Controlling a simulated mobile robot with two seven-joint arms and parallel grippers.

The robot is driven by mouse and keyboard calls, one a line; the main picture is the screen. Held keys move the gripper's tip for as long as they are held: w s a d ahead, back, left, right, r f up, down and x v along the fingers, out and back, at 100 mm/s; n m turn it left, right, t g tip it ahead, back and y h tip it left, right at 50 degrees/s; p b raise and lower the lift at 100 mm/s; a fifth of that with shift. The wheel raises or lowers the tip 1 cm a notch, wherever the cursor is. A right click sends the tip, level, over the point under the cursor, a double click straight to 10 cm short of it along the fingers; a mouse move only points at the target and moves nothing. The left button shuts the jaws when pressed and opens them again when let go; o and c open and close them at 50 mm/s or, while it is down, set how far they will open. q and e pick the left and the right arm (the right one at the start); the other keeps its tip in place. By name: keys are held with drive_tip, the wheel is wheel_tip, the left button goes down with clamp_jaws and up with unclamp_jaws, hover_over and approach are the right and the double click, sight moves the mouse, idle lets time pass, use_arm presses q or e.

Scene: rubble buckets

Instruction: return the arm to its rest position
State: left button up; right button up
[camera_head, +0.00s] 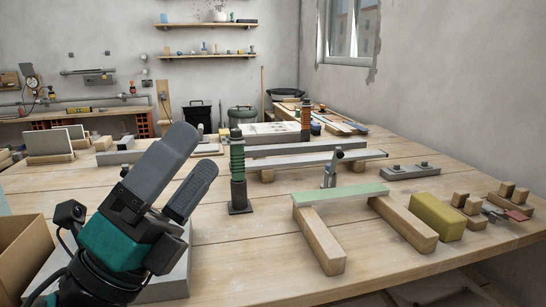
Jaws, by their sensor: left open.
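My left gripper (180,173) shows at the lower left in the head view, on a black and teal wrist. Its two dark grey fingers point up and to the right. They stand apart with nothing between them, so it is open and empty. It is above the near left part of the wooden table (260,258), in front of a grey slab that it partly hides. My right gripper is not in view.
A cardboard box (22,257) stands at the left edge. A green strip (340,194) bridges two wooden beams. A yellow block (437,217) lies to their right. A green and black post (238,172) stands upright near the gripper. Bare tabletop lies between the gripper and the beams.

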use_arm(q)
drive_tip(key=w+a+f+n+y, duration=0.1)
drive_tip(key=a+f+n+y, duration=0.2)
drive_tip(key=f+n+y, duration=0.4)
drive_tip(key=w+a+f+n+g+y, duration=0.1)
drive_tip(key=w+a+f+n+y, duration=0.1)
drive_tip(key=a+f+n+y, duration=0.45)
drive_tip(key=w+a+f+n+y, duration=0.1)
drive_tip(key=f+n+y, duration=0.45)
drive_tip(key=n, duration=0.35)
drive_tip(key=s+a+f+n+g, duration=0.1)
drive_tip(key=s+f+n+g, duration=0.8)
drive_tip(key=s+f+g, duration=0.85)
drive_tip(key=w+d+f+t+h, duration=0.45)
drive_tip(key=w+f+t, duration=0.25)
drive_tip(key=f+t, duration=0.3)
wheel_tip(320, 180, up, 9)
drive_tip(key=a+y+p, duration=0.1)
drive_tip(key=y+p, duration=0.1)
drive_tip(key=p, duration=1)
drive_tip(key=shift+s+a+t+p, duration=0.3)
drive_tip(key=shift+s+a+t, duration=0.05)
drive_tip(key=shift+s+t, duration=0.1)
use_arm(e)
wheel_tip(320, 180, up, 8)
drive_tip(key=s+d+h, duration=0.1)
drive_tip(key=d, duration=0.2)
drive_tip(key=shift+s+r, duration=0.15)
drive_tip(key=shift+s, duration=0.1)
